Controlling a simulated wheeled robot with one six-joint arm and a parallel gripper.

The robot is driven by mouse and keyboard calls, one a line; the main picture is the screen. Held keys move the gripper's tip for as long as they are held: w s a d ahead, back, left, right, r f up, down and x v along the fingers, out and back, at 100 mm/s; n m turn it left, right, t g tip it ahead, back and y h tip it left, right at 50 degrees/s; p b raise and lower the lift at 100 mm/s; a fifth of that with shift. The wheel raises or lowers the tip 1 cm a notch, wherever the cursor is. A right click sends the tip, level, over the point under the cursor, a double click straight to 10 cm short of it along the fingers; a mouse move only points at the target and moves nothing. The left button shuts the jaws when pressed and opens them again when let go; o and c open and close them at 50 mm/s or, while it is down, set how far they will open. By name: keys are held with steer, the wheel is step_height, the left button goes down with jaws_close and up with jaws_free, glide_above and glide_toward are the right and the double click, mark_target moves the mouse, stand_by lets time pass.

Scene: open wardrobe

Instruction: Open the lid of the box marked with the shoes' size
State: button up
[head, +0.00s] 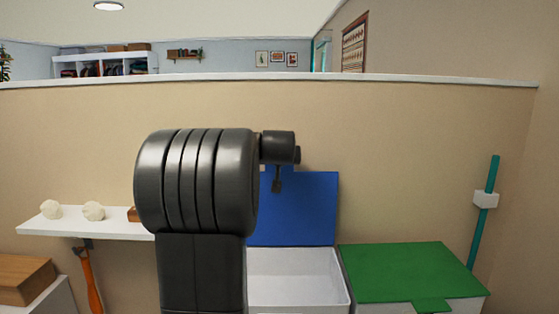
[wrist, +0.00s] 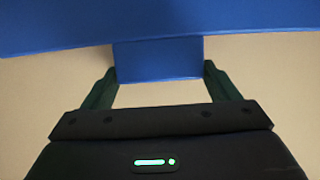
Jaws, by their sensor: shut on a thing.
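The blue lid (head: 305,212) stands raised, roughly upright, at the back of a white box (head: 342,287), whose empty-looking inside shows. My gripper (wrist: 158,68) is shut on the tab of the blue lid; in the wrist view the tab sits between the two fingers and the lid (wrist: 60,25) spans the top. In the head view my arm hides the left of the box and most of the gripper. To the right, a green lid (head: 410,270) lies shut on another white box (head: 465,304). No size marking is readable on either box.
A white shelf (head: 110,231) on the left holds pale balls (head: 93,211). An orange-handled tool (head: 91,280) hangs below it. A wooden box (head: 22,278) is at lower left. A teal pole (head: 482,220) stands at right. A beige wall (head: 400,150) closes the back.

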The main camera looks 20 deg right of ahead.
steer(key=shift+r, duration=0.3)
steer(key=o, duration=1.1)
steer(key=shift+c, duration=0.2)
steer(key=shift+o, duration=1.2)
steer(key=shift+f, duration=0.15)
steer(key=shift+s, duration=0.1)
steer(key=b+v, duration=0.3)
steer(key=v, duration=1.1)
steer(key=shift+w, duration=0.25)
steer(key=p+x, duration=0.3)
steer(key=x, duration=1)
steer(key=shift+w+f, duration=0.25)
steer(key=shift+f, duration=0.05)
